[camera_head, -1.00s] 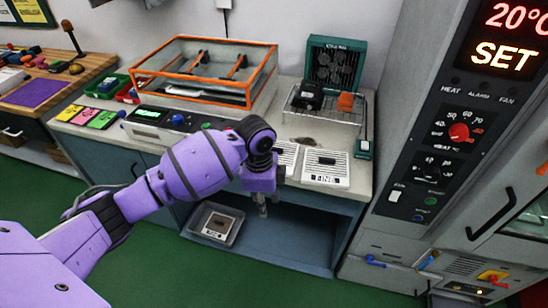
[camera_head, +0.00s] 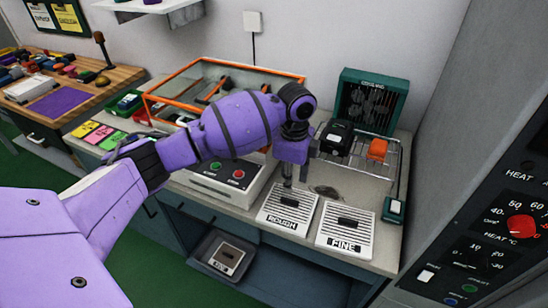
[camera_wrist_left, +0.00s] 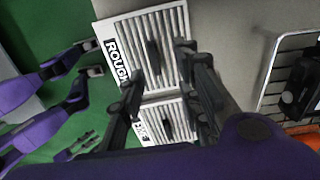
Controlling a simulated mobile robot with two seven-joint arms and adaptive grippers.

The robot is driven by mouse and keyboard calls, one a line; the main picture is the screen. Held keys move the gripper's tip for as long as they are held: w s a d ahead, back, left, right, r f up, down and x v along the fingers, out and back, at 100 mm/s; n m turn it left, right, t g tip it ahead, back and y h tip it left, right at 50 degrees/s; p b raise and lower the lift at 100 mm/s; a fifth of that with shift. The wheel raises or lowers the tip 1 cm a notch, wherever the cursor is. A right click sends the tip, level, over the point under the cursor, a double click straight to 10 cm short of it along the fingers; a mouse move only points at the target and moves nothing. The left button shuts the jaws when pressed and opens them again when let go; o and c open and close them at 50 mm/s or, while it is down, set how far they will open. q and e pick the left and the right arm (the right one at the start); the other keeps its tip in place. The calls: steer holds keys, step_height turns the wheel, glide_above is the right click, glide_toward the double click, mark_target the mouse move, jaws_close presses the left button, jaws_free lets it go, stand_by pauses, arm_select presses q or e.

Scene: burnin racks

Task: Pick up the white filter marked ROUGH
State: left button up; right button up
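The white ROUGH filter (camera_head: 287,209) lies flat on the counter, with slats and a dark handle. It also shows in the left wrist view (camera_wrist_left: 172,22), its label at the left edge. My left gripper (camera_head: 288,182) points down at the filter's back edge in the head view, with its fingertips hard to make out. In the wrist view the left gripper's fingers (camera_wrist_left: 160,65) are spread, with the dark handle showing between them and nothing held. The white FINE filter (camera_head: 345,229) lies beside it on the right.
A wire rack (camera_head: 375,160) with a black item and an orange block (camera_head: 378,149) stands right of my gripper. An orange-framed clear case (camera_head: 170,88) and a button panel (camera_head: 228,177) are on the left. A grey tray (camera_head: 204,249) sits below the counter.

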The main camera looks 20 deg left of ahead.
mark_target(290, 200)
arm_select(q)
steer(key=shift+s+f, duration=0.7)
steer(key=shift+f, duration=0.3)
steer(key=f, duration=0.4)
steer(key=shift+w+d, duration=0.15)
steer(key=shift+w, duration=0.05)
steer(key=shift+f, duration=0.35)
steer(key=c, duration=0.7)
jaws_close()
arm_select(e)
steer(key=shift+s+d+f, duration=0.15)
steer(key=shift+s+d, duration=0.05)
steer(key=shift+s, duration=0.6)
